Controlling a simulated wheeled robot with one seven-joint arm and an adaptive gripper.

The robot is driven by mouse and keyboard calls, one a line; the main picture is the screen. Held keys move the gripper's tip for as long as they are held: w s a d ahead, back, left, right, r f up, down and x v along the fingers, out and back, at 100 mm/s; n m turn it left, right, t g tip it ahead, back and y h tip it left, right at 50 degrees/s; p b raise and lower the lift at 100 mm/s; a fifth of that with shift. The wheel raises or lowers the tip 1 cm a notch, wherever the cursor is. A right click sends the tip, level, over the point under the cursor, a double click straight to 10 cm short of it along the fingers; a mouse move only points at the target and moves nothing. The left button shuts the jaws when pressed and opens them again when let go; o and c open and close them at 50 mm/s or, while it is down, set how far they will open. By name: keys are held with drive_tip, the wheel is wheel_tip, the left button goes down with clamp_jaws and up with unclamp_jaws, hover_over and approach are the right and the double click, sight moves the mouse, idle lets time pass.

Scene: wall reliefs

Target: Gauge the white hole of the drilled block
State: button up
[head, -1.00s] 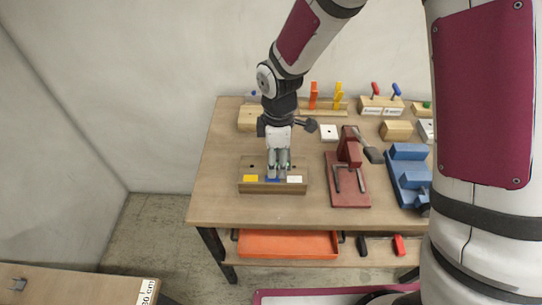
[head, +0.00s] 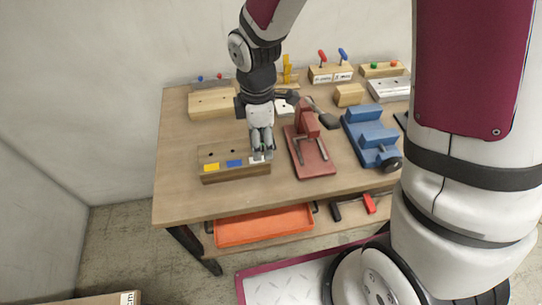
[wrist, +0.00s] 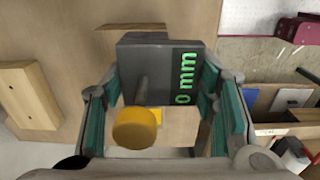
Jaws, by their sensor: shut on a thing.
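The drilled block (head: 236,174) is a wooden block near the front left of the table, with a yellow label (head: 211,167), a blue label (head: 234,163) and a white label (head: 253,161) along its front. My gripper (head: 262,154) is over its right end, at the white label, partly covering it and hiding the white hole. In the wrist view my gripper is shut on a grey depth gauge (wrist: 150,58) with a green display ending in "0 mm" and a yellow round knob (wrist: 137,129) on a rod. I cannot tell whether the gauge tip is in the hole.
A red stand (head: 312,158) is close to the right of my gripper, and a blue vise (head: 370,137) beyond it. Wooden blocks (head: 213,104) stand at the back. An orange tray (head: 263,227) sits on the lower shelf. The table left of the drilled block is clear.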

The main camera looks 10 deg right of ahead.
drive_tip(key=w, duration=0.1)
drive_tip(key=w+a, duration=0.1)
drive_tip(key=w, duration=0.2)
drive_tip(key=shift+a+r, duration=0.2)
drive_tip(key=shift+a, duration=0.05)
drive_tip(key=shift+f+b, duration=1.4)
drive_tip(key=shift+f, duration=0.75)
drive_tip(key=shift+f+b, duration=0.35)
drive_tip(key=shift+f, duration=0.4)
drive_tip(key=o, duration=1.5)
drive_tip(key=shift+r, duration=0.1)
wheel_tip(320, 180, up, 12)
drive_tip(key=shift+d+r, duration=0.1)
drive_tip(key=s+d+r+m+t, duration=0.1)
drive_tip(key=s+d+r+m, duration=0.3)
drive_tip(key=s+m, duration=0.1)
drive_tip(key=s+d+r+m+t, duration=0.2)
drive_tip(key=s+d+r+m, duration=0.2)
drive_tip(key=s+m, duration=0.2)
drive_tip(key=s+d+r+m+t, duration=0.2)
drive_tip(key=s+d+r+m, duration=0.2)
drive_tip(key=s+r+m, duration=0.1)
drive_tip(key=shift+s+d+m, duration=0.35)
drive_tip(key=shift+d+m, duration=0.05)
drive_tip(key=shift+m, duration=0.4)
